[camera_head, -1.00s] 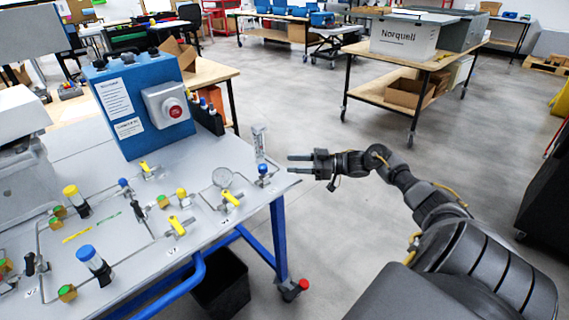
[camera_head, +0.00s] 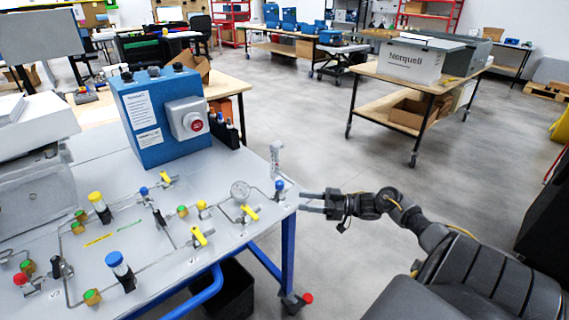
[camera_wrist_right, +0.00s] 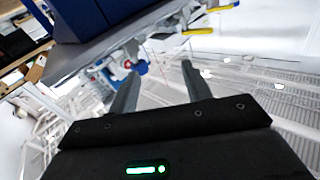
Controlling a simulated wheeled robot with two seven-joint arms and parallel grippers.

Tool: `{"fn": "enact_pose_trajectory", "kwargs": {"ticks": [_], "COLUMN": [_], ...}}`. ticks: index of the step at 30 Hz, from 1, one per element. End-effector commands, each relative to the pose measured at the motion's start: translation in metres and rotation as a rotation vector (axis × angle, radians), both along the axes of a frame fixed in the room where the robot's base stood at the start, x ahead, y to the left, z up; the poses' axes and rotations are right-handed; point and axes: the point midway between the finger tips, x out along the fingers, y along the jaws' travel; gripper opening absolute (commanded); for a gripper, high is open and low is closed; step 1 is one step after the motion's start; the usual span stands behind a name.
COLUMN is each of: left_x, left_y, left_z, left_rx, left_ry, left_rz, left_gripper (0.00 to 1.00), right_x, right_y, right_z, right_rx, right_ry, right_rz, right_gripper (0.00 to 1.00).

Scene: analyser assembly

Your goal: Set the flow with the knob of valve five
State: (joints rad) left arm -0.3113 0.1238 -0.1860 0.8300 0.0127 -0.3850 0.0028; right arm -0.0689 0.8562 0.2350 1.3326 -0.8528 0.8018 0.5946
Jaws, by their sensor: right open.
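A panel with pipes and valves lies on the grey bench top (camera_head: 150,232). At its right end a small blue knob (camera_head: 279,185) stands below a clear upright flow tube (camera_head: 276,158). I cannot read a label for valve five, so I cannot tell for sure that this is its knob. My right gripper (camera_head: 301,202) is open and empty just right of the bench edge, pointing left, apart from the blue knob. In the right wrist view its two fingers (camera_wrist_right: 160,70) are spread, with a blurred blue part (camera_wrist_right: 140,67) beyond them. My left gripper is not in view.
A round gauge (camera_head: 240,191), yellow-handled valves (camera_head: 199,236) and blue and yellow caps (camera_head: 118,262) crowd the panel. A blue box (camera_head: 160,118) with a red button stands behind. The floor right of the bench is open.

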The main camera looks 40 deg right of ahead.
Motion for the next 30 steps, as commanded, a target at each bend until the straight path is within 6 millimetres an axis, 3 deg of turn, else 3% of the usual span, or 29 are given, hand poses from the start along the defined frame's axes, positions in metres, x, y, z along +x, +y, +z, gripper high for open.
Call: {"fn": "enact_pose_trajectory", "kwargs": {"ticks": [1,6,10,15,23,30], "left_x": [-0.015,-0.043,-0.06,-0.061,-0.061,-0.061], "left_y": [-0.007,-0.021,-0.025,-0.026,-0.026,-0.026], "left_z": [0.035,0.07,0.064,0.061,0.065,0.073], "left_rx": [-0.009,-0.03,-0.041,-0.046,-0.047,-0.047], "left_ry": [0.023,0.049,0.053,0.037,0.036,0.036], "left_rz": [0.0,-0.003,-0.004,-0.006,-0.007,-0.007], "left_gripper": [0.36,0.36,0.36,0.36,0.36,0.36], "right_x": [-0.004,-0.004,0.008,0.016,0.028,0.071], "right_y": [0.018,0.044,0.032,0.014,0.016,0.026], "right_z": [0.019,0.026,0.029,0.028,0.029,0.031], "right_rx": [0.015,-0.016,-0.076,-0.134,-0.138,-0.137], "right_ry": [-0.003,-0.016,-0.03,-0.009,-0.009,-0.008], "right_rz": [-0.038,-0.266,-0.443,-0.53,-0.531,-0.53], "right_gripper": [0.48,0.48,0.48,0.48,0.48,0.48]}}
